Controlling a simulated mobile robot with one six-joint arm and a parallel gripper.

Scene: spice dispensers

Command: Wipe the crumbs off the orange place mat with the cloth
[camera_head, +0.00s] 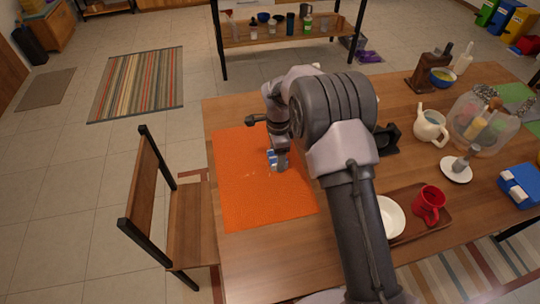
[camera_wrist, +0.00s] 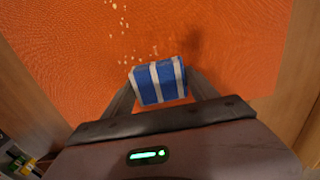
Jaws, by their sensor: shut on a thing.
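The orange place mat (camera_head: 240,205) lies flat on the wooden table, near its left edge. The cloth (camera_head: 271,155) is blue and white striped and folded small. In the wrist view the cloth (camera_wrist: 158,81) sits between my fingers, over the orange mat (camera_wrist: 225,50). My gripper (camera_head: 279,163) is shut on the cloth above the middle of the mat. I cannot tell whether the cloth touches the mat. Pale crumbs (camera_wrist: 124,24) are scattered on the mat past the cloth in the wrist view. Some faint specks show on the mat in the head view. My arm hides the mat's right part.
A white teapot (camera_head: 431,125) and a clear bowl (camera_head: 484,128) stand farther back. A chair (camera_head: 165,205) stands at the table's left side.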

